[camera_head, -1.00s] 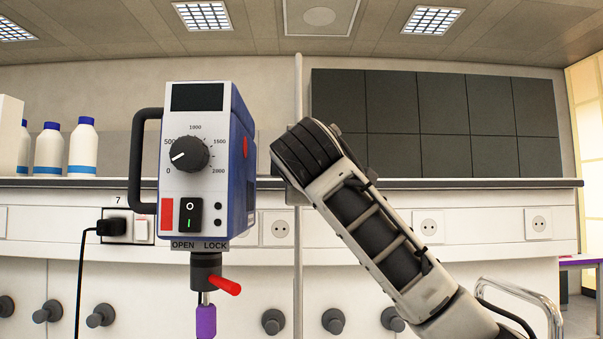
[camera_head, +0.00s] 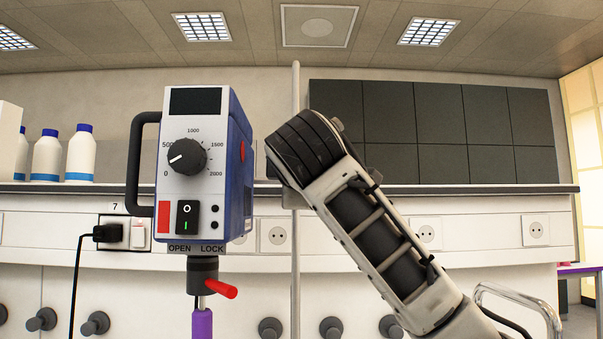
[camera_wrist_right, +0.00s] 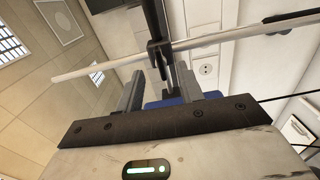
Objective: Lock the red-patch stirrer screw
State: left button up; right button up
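The stirrer (camera_head: 192,220) has a red patch (camera_head: 163,217) at the lower left of its white front and blue sides. Below it are the words OPEN on the left and LOCK on the right. The red screw handle (camera_head: 222,289) sticks out to the right and slightly down from the black chuck (camera_head: 201,274), on the LOCK side. My right arm stands right of the stirrer in the head view, with its gripper hidden there. In the wrist view my right gripper (camera_wrist_right: 172,92) has its fingers apart, with blue and dark parts showing beyond. My left gripper is out of view.
A pale upright pole (camera_head: 296,240) stands between the stirrer and my right arm; it crosses the wrist view (camera_wrist_right: 110,64). White bottles with blue caps (camera_head: 80,155) stand at the left on the shelf (camera_head: 450,188). A black cable (camera_head: 79,270) hangs from a wall plug.

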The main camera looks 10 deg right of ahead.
jog(key=s+a+b, duration=0.2)
jog(key=s+b, duration=0.1)
jog(key=s, duration=0.9)
jog(key=shift+s+a, duration=0.2)
jog(key=shift+a, duration=0.05)
jog(key=shift+f, duration=0.1)
